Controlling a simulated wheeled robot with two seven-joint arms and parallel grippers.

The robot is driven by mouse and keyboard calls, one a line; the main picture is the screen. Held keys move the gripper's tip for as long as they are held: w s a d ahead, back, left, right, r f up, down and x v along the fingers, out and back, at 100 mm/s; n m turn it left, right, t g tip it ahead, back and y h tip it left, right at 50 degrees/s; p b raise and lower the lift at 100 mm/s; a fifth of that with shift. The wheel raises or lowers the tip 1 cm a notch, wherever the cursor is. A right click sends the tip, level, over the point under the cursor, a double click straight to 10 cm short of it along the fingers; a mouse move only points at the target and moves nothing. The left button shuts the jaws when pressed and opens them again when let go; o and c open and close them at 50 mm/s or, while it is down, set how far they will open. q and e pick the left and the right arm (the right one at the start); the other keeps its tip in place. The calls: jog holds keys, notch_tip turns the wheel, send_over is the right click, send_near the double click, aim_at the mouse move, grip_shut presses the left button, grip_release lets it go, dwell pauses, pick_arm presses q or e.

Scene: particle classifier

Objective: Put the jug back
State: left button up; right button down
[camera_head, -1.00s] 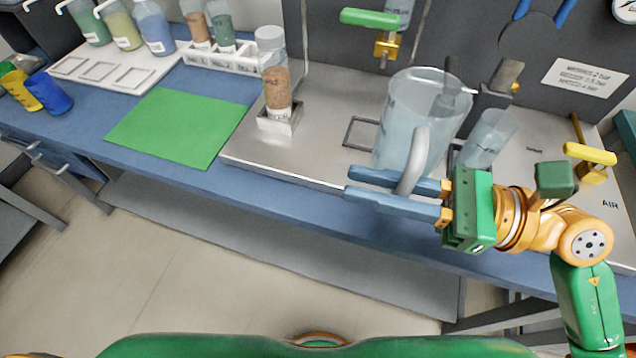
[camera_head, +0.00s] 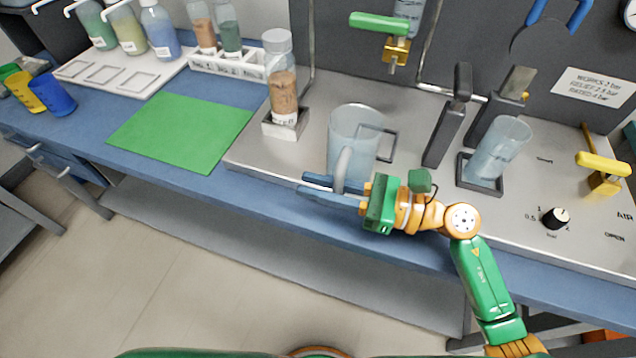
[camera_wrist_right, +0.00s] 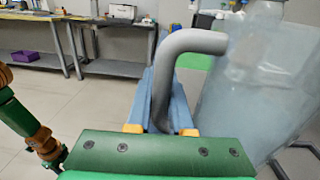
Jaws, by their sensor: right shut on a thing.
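The clear, pale blue jug (camera_head: 350,128) is roughly upright over the front of the steel plate, left of the square outline frame (camera_head: 391,146). The frame's left part shows through the jug's wall. I cannot tell whether the jug's base touches the plate. My right gripper (camera_head: 332,190) is shut on the jug's grey handle, with its blue fingers either side. In the right wrist view the handle (camera_wrist_right: 188,42) runs down between the fingers (camera_wrist_right: 162,100), with the jug body (camera_wrist_right: 250,75) at right. My left gripper is not in view.
A bottle of brown grains (camera_head: 283,90) stands in a square holder behind left of the jug. A tilted clear cup (camera_head: 500,148) and dark upright posts (camera_head: 448,118) stand to the right. A green mat (camera_head: 180,130) lies clear on the left. A green-handled valve (camera_head: 378,21) hangs above.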

jog(key=c, duration=1.2)
grip_release()
jog(key=shift+f, duration=0.15)
jog(key=shift+c, duration=0.2)
jog(key=o, duration=0.4)
jog(key=shift+r, duration=0.25)
jog(key=b+v, duration=0.2)
jog(key=v, duration=0.4)
jog(key=b+v, duration=0.2)
jog(key=v, duration=0.3)
jog(key=shift+s+d+f+b, duration=0.15)
jog(key=shift+d+f+b, duration=0.05)
jog(key=shift+d+b, duration=0.2)
jog(key=shift+d+r, duration=0.15)
